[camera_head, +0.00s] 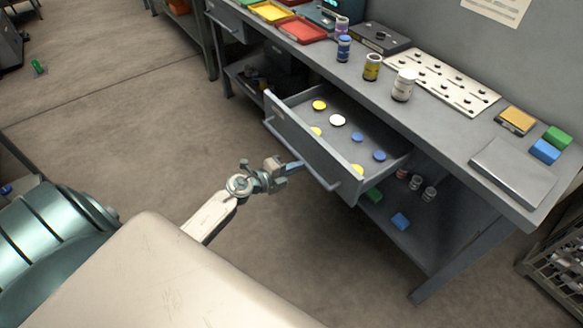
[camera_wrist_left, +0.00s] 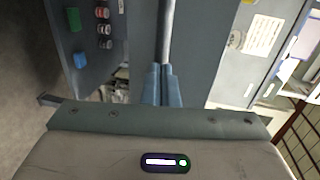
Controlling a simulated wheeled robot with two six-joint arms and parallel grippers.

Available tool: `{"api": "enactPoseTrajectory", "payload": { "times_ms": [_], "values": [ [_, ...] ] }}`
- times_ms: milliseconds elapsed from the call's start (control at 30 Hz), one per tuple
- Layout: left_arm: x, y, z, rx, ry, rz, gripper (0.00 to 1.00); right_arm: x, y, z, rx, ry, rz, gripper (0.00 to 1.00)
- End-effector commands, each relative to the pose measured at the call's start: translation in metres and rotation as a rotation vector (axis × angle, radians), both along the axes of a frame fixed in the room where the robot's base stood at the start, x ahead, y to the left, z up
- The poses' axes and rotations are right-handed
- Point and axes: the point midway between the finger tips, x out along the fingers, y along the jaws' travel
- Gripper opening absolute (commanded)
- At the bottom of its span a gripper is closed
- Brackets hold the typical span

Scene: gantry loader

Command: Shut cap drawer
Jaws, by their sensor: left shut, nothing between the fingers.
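The cap drawer (camera_head: 305,150) is pulled out from under the grey workbench, with yellow, white and blue round caps lying inside. A bar handle (camera_head: 334,184) runs along its front. My left gripper (camera_head: 299,165) is at the drawer front, close to the handle, with its fingers shut and empty. In the left wrist view the blue fingers (camera_wrist_left: 158,86) are together, and the grey handle bar (camera_wrist_left: 166,30) extends up from their tips. I cannot tell whether they touch it. My right gripper is not in view.
The workbench top holds jars (camera_head: 403,85), a white perforated plate (camera_head: 440,80), a flat grey box (camera_head: 512,172) and coloured trays (camera_head: 300,28). A lower shelf under the drawer holds small jars and a blue block (camera_head: 400,221).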

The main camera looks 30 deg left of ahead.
Motion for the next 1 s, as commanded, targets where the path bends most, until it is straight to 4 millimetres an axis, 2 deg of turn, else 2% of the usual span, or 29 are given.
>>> {"api": "enactPoseTrajectory", "payload": {
  "times_ms": [167, 400, 700, 1000],
  "values": [
    [0.032, -0.014, 0.005, -0.007, -0.003, 0.0, 0.0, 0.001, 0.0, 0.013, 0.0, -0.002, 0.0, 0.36],
    [0.091, -0.039, 0.004, -0.007, -0.003, -0.001, 0.0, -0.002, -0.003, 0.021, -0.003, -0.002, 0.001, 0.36],
    [0.16, -0.067, 0.0, -0.005, -0.002, -0.002, 0.0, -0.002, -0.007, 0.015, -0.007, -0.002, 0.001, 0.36],
    [0.202, -0.085, -0.001, -0.003, -0.001, -0.002, 0.0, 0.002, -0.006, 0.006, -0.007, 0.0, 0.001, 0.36]
  ]
}}
